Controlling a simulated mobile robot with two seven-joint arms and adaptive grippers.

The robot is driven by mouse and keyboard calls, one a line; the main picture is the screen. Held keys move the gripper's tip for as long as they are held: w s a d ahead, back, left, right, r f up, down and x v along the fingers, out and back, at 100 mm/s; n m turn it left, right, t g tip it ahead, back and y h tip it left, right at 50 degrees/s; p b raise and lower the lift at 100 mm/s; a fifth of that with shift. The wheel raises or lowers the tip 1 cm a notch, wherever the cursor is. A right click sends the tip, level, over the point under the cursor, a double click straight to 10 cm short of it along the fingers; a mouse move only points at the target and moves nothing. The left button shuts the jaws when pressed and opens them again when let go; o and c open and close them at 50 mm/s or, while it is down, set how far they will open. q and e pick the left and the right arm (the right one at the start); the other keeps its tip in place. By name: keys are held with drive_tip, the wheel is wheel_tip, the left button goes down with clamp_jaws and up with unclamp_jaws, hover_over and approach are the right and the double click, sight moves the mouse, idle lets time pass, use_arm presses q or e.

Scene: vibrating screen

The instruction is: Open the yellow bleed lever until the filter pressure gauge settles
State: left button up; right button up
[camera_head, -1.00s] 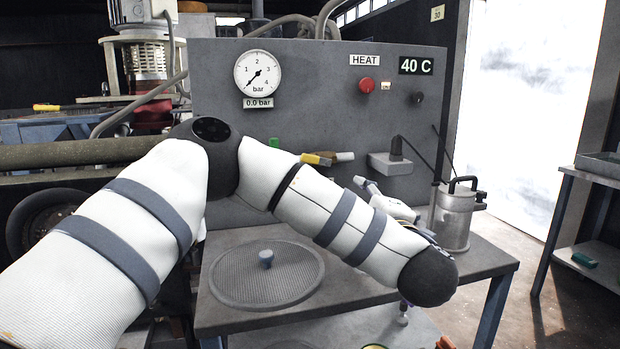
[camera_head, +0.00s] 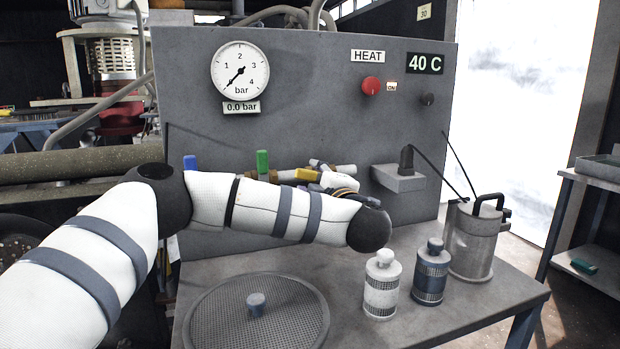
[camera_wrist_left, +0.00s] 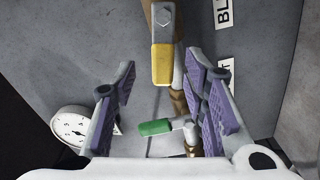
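The yellow bleed lever (camera_head: 307,174) is on the pipework low on the grey panel. It also shows in the left wrist view (camera_wrist_left: 162,65), on a brass-coloured valve. My left gripper (camera_wrist_left: 160,78) is open and empty, and the lever shows between its two purple-padded fingers. I cannot tell how far the fingertips are from it. In the head view my left gripper (camera_head: 322,178) is beside the lever, partly hidden by my forearm. The filter pressure gauge (camera_head: 240,70) points near zero, and its display (camera_head: 241,107) reads 0.0 bar. My right gripper is not in view.
A green lever (camera_head: 262,162) and a blue lever (camera_head: 190,162) are left of the yellow one. A round mesh screen (camera_head: 257,310), a white canister (camera_head: 382,284), a dark blue canister (camera_head: 431,272) and a metal pot (camera_head: 473,240) stand on the bench. A socket box (camera_head: 398,179) juts from the panel.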

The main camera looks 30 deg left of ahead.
sight(314, 176)
use_arm(q)
drive_tip(key=shift+w+a+f, duration=0.3)
drive_tip(key=shift+w+a, duration=0.5)
drive_tip(key=shift+a, duration=0.1)
drive_tip(key=shift+w+a+r, duration=0.15)
drive_tip(key=shift+w+a, duration=0.05)
clamp_jaws()
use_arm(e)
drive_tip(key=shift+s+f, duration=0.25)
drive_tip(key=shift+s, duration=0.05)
